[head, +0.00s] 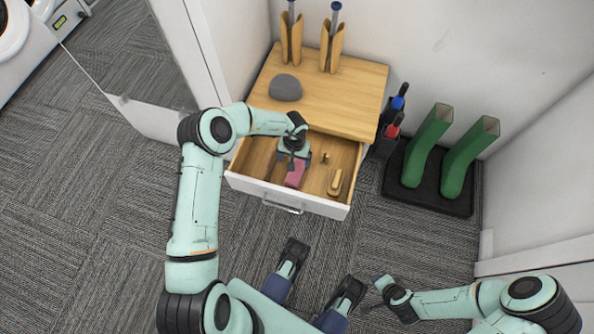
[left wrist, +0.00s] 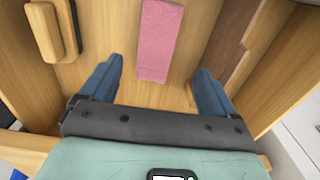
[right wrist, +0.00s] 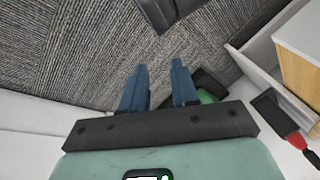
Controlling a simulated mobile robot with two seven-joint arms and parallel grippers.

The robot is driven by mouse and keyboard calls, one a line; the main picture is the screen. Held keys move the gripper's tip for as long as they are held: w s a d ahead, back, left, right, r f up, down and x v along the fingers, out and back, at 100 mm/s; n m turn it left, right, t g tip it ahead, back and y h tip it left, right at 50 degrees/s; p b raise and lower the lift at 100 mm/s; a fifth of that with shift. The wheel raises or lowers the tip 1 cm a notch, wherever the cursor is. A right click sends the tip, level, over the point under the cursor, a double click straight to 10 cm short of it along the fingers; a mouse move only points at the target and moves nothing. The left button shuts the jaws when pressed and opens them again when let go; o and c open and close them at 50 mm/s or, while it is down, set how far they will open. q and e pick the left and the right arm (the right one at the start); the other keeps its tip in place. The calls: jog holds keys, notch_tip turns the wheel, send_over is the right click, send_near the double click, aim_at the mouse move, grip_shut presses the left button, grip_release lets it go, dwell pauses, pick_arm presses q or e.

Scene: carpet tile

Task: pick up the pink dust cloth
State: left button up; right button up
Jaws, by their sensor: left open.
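The pink dust cloth (head: 295,174) lies as a folded strip inside the open drawer (head: 241,184). In the left wrist view, the cloth (left wrist: 160,40) is between the two blue fingers and reaches away past their tips, touching neither. My left gripper (head: 293,157) is open and empty, pointing down into the drawer over the cloth's far end. It hides part of the cloth in the head view. My right gripper (head: 380,285) is away from the drawer, above the carpet at the lower right. Its fingers (right wrist: 160,66) are a little apart with nothing between them.
A wooden piece (head: 335,182) lies in the drawer to the right of the cloth. The drawer walls stand close around my left gripper. The wooden cabinet top (head: 335,98) holds a grey dome (head: 286,88). Green boots (head: 460,160) stand on a black tray (head: 425,200) at right.

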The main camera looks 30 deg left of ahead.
aim_at(296, 172)
pick_arm(q)
notch_tip(296, 172, down, 4)
jog(key=shift+r+b, duration=0.25)
jog(key=shift+b, duration=0.1)
jog(key=f, duration=0.1)
jog(key=f+b, duration=0.1)
jog(key=f, duration=0.2)
jog(key=shift+d+b, duration=0.35)
jog(key=shift+w+f, duration=0.1)
jog(key=shift+f, duration=0.5)
jog(key=c, duration=1)
pick_arm(e)
jog(key=s+f+g, duration=0.2)
jog(key=s+f, duration=0.3)
jog(key=shift+s+d, duration=0.35)
jog(key=shift+d, duration=0.05)
